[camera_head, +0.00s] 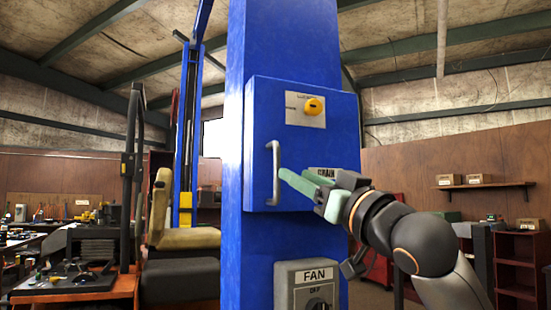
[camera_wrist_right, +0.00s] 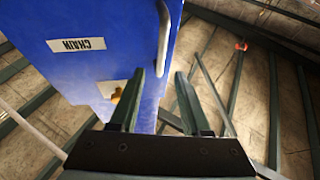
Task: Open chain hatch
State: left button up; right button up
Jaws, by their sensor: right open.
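The chain hatch (camera_head: 260,110) is a blue box door on the blue column, and it looks shut. Its pale vertical bar handle (camera_head: 275,172) is at the door's left edge. My right gripper (camera_head: 292,178) comes from the right with green fingers, their tips just right of the handle. The gripper partly covers the CHAIN label. In the wrist view, the open fingers (camera_wrist_right: 159,75) point at the handle (camera_wrist_right: 164,35), whose near end lines up between the tips. I cannot tell whether they touch it. The CHAIN label (camera_wrist_right: 76,44) shows upside down there. My left gripper is not in view.
A yellow knob (camera_head: 314,106) sits on a plate high on the hatch. A grey FAN switch box (camera_head: 307,284) is on the column below. A seat (camera_head: 185,238) and lift posts stand to the left. A red shelf unit (camera_head: 517,262) is at the right.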

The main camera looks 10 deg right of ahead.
aim_at(279, 166)
jog(key=p+x, duration=0.2)
jog(key=x, duration=0.4)
jog(key=shift+w+a+r, duration=0.2)
jog(key=shift+w+a+r+p, duration=0.1)
jog(key=shift+w+a+p, duration=0.2)
jog(key=shift+w, duration=0.35)
grip_shut()
dwell(0.6)
